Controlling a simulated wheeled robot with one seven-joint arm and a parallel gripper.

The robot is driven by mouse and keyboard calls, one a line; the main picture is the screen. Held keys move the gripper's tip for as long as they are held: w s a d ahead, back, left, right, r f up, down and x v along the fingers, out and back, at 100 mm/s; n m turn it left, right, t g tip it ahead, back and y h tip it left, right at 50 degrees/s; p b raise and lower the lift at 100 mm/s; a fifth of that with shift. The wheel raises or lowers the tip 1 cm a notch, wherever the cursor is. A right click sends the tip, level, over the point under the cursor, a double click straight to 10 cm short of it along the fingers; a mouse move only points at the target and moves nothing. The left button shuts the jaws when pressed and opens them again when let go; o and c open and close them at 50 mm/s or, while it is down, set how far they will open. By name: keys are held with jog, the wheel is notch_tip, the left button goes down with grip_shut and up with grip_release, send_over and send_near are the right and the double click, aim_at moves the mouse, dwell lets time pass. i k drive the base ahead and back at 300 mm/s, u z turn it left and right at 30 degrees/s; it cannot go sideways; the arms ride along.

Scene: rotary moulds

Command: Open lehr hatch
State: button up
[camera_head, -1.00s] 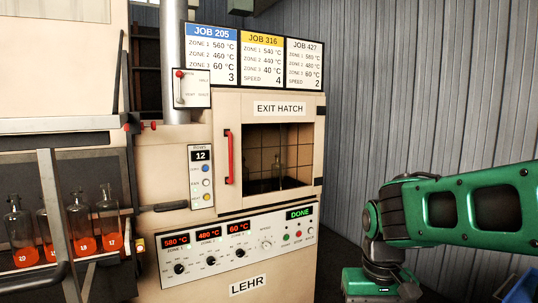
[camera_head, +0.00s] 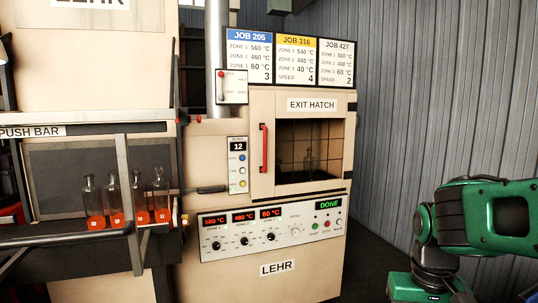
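The exit hatch (camera_head: 264,187) is a cream door on the upper front of the lehr (camera_head: 235,277), under an EXIT HATCH label (camera_head: 311,105). It looks shut. A red vertical handle (camera_head: 265,148) runs along its left edge. Through its dark window a clear bottle (camera_head: 308,161) stands inside. The lehr's panel shows DONE in green (camera_head: 328,205). My green arm (camera_head: 480,217) is at the lower right, clear of the hatch. My gripper is not in view.
Several bottles with glowing orange bases (camera_head: 115,199) stand at the left behind a metal rail (camera_head: 127,180). A lever box (camera_head: 232,87) and job cards (camera_head: 296,59) are above the hatch. A corrugated wall (camera_head: 440,100) is at the right.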

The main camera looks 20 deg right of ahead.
aim_at(266, 106)
jog(key=k, duration=0.9)
jog(key=z, duration=0.5)
jog(key=i, duration=2.3)
jog(key=u, duration=0.5)
